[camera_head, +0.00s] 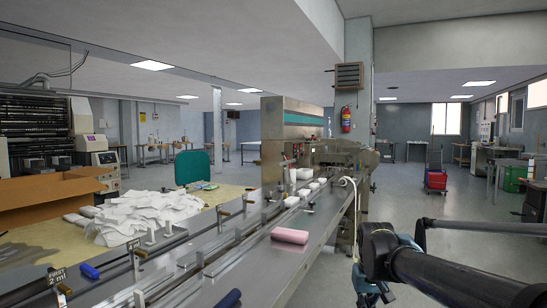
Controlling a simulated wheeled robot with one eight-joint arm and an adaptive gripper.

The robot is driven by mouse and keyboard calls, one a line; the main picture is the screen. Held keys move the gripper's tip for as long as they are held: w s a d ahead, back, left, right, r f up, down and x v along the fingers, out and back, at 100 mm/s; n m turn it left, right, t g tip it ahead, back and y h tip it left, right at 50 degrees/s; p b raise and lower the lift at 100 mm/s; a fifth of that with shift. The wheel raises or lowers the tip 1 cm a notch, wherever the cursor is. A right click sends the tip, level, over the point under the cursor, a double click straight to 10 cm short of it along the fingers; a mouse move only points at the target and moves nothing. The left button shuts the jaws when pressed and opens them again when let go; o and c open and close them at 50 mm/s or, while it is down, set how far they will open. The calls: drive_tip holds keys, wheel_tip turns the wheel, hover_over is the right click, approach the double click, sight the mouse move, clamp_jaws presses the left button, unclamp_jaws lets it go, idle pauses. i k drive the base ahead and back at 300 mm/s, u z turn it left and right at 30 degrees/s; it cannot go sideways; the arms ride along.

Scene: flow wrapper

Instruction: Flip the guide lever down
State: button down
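The flow wrapper (305,135) stands at the end of a long steel infeed line (180,262) that runs toward me. Small posts with brass-coloured clamps (138,251) stand along its guide rails. A blue handle (89,271) lies at the left side, and another blue handle (230,299) shows at the bottom edge. I cannot tell which part is the guide lever. My dark arm enters at the lower right. My gripper (374,290) seems to be the pale blue and dark part below it, right of the line and apart from it. Its fingers are not clear.
A pink block (290,236) lies on the steel deck, with white packs (304,191) farther along. A heap of white items (148,212) and a cardboard box (50,188) are at the left.

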sight(285, 162)
drive_tip(key=k, duration=0.25)
drive_tip(key=z, duration=0.6)
drive_tip(key=i, duration=1.85)
drive_tip(key=u, duration=0.65)
